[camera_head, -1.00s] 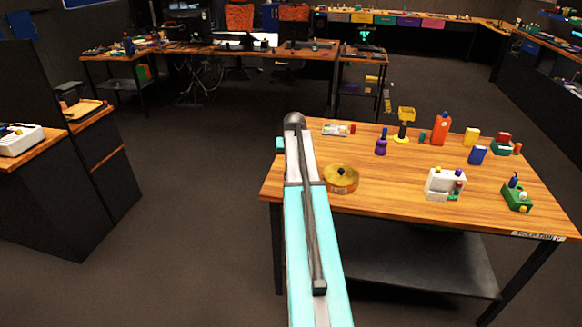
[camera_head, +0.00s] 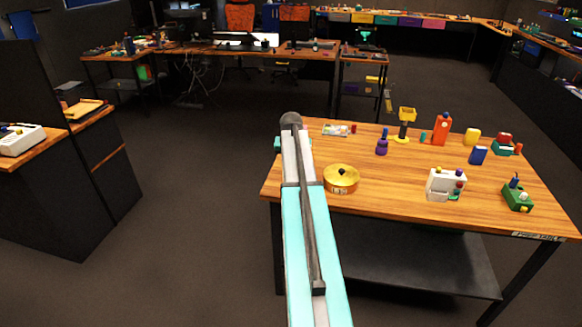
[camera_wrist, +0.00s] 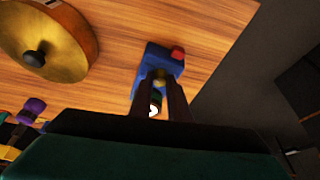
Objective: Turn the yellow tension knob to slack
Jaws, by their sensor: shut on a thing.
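In the wrist view a blue panel (camera_wrist: 160,60) sits on the wooden table near its edge. A red part (camera_wrist: 178,53) stands at its upper right corner. The yellow tension knob (camera_wrist: 159,76) lies between the two dark fingertips of my gripper (camera_wrist: 162,82), which is shut on it. A small white round part (camera_wrist: 154,110) shows below, by the left finger. The knob's markings and its angle cannot be made out. In the head view my arm hides the panel and the fingers.
A round brass drum with a black knob (camera_head: 341,179) stands on the table (camera_head: 400,175), right of my arm. A purple piece (camera_head: 382,147), a white block (camera_head: 445,184) and an orange bottle (camera_head: 441,129) stand farther right. The floor left of the table is clear.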

